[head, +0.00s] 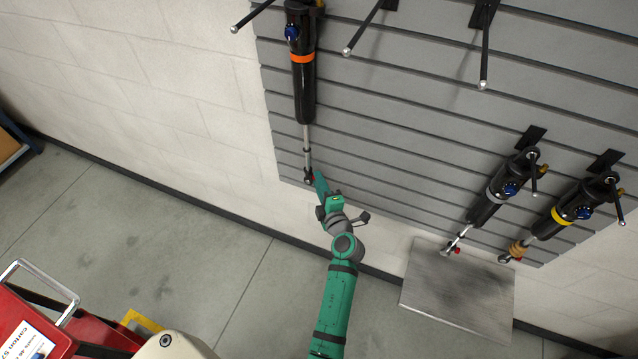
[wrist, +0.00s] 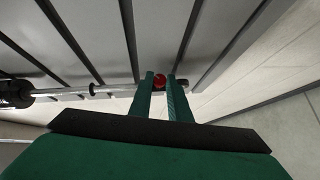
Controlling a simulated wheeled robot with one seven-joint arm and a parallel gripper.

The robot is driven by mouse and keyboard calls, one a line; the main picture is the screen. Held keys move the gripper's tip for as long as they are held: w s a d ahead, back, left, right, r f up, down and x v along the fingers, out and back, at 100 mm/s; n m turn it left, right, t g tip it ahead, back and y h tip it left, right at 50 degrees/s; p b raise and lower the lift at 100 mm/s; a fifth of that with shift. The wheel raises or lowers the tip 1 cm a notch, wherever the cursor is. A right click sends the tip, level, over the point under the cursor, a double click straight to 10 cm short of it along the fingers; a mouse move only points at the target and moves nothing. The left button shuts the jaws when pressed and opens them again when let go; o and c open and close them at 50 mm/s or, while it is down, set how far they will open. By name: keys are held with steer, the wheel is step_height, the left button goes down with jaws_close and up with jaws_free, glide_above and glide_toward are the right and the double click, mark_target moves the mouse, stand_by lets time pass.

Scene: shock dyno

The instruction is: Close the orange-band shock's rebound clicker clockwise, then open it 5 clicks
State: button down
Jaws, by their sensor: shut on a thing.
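The orange-band shock (head: 303,75) hangs on the grey slatted wall panel, body up and shaft down, with an orange ring around its black body. Its thin shaft (head: 307,140) ends in a dark lower eye near the panel's bottom edge. The red rebound clicker (wrist: 159,81) sits at this lower end. My gripper (head: 314,178) reaches up to it from below. In the wrist view my green fingers (wrist: 164,88) are shut on the red clicker, one on each side. The clicker's markings are too small to read.
Two more shocks hang at the right, one with a grey band (head: 489,207) and one with a yellow band (head: 562,216). Bare pegs (head: 364,30) stick out of the panel above. A metal plate (head: 458,290) is below right. A red cart (head: 35,325) stands at lower left.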

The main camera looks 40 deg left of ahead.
steer(key=shift+w+r+m+g+h, duration=0.2)
steer(key=shift+m+g+h, duration=0.3)
steer(key=shift+m+g, duration=0.35)
steer(key=shift+w+r+m+g+h, duration=0.1)
steer(key=shift+r+m+g+h, duration=0.15)
steer(key=shift+m+g+h, duration=0.45)
steer(key=shift+w+r+m+g+h, duration=0.1)
steer(key=shift+r+m+g+h, duration=0.15)
steer(key=shift+m+g, duration=0.7)
steer(key=shift+g, duration=0.4)
steer(key=c, duration=1.6)
jaws_free()
steer(key=shift+c, duration=0.2)
steer(key=shift+f, duration=0.1)
